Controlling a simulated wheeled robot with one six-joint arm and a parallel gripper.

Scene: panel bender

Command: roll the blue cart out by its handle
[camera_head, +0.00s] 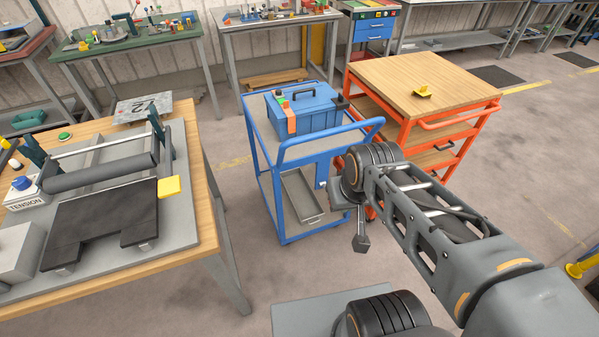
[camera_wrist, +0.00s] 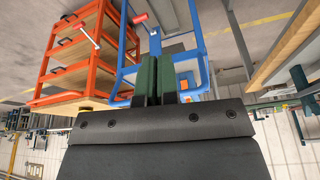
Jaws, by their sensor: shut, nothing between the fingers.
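The blue cart (camera_head: 262,170) stands upright in the middle of the head view. Its blue push handle (camera_head: 320,136) loops out at the top, on the near side. My gripper (camera_head: 360,244) hangs from the wrist at the cart's near right, lower than the handle in the picture. In the wrist view its dark green fingers (camera_wrist: 156,80) are together and empty. Blue tubing of the cart (camera_wrist: 201,42) shows behind and beside the fingers there. I cannot tell whether the gripper touches the cart.
A blue toolbox (camera_head: 303,108) sits on the cart's top, and a grey tray (camera_head: 302,196) below. An orange cart (camera_head: 425,88) with a wooden top stands close at right. A wooden workbench (camera_head: 205,215) stands at left. Floor is open in front.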

